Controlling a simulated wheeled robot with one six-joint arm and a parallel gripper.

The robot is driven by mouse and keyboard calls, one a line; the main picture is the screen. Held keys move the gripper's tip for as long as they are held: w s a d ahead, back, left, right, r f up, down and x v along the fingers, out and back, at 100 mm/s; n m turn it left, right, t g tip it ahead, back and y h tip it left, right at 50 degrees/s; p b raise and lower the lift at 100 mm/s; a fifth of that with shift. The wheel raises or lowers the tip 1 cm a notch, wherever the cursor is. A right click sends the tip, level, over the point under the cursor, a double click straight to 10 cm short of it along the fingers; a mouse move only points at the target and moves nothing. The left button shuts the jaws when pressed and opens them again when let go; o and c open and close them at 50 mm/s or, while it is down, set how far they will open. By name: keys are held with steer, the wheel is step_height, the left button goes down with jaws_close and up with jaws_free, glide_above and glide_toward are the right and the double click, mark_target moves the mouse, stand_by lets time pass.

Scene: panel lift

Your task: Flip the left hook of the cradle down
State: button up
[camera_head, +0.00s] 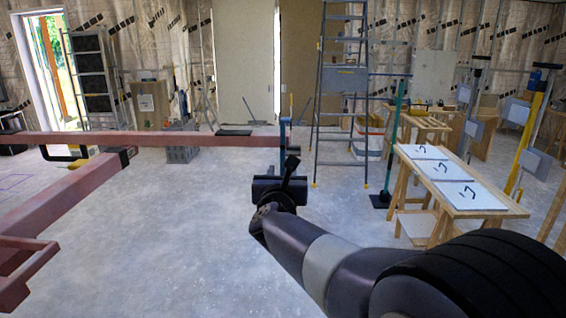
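The cradle is a dull red metal frame (190,140) at the left, with a long bar running across to the middle and a thick beam toward me. A black hooked piece (60,157) sits by the bar at the left and looks like the left hook; a small yellow part (80,160) is beside it. A blue-grey upright piece (285,132) stands at the bar's right end. My gripper (289,168) is dark, in the middle of the view, just below that right end and far right of the black piece. Its fingers overlap, so its opening is unclear; contact with the upright is also unclear.
A wooden table (490,212) with white numbered panels (445,170) stands at the right. A stepladder (343,90) and a green-handled pole tool (394,135) stand behind my arm. Boxes (150,103) are at the back left. The concrete floor (180,240) between frame and arm is clear.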

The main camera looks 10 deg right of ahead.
steer(key=shift+p+x, duration=0.6)
steer(key=shift+x, duration=1.95)
jaws_close()
